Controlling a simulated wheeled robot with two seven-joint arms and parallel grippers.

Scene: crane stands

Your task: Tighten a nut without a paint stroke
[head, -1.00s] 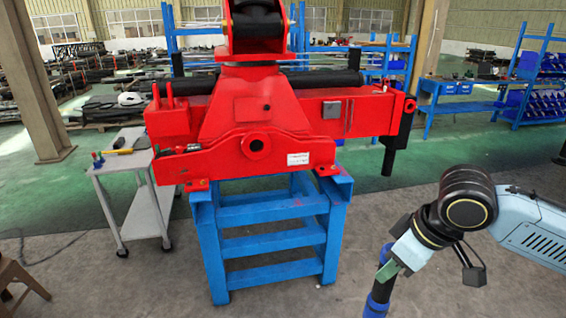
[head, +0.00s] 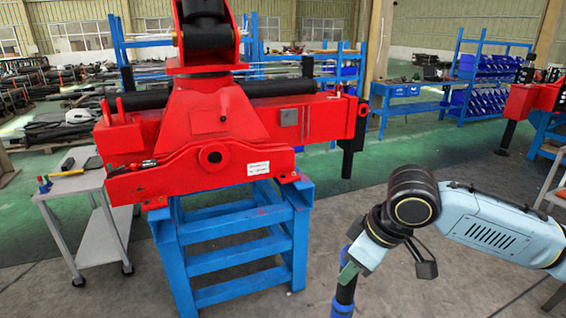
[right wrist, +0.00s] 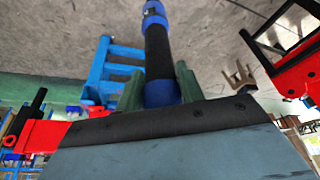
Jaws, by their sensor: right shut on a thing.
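The red crane (head: 215,135) stands on a blue stand (head: 232,222) left of centre in the head view. The round boss and bolts on its front face show, but I cannot make out a particular nut or a paint stroke. My right gripper (head: 349,272) is at lower centre-right, in front of the stand and to its right. It is shut on a blue and black rod-shaped tool (head: 345,298), which hangs downward. In the right wrist view the tool (right wrist: 159,50) sits between the green fingers (right wrist: 160,92). My left gripper is not in view.
A grey cart (head: 75,185) with small tools on top stands left of the stand. A second red crane (head: 530,100) on a blue stand is at the right edge. Blue shelves (head: 485,85) stand behind. The floor between the two stands is open.

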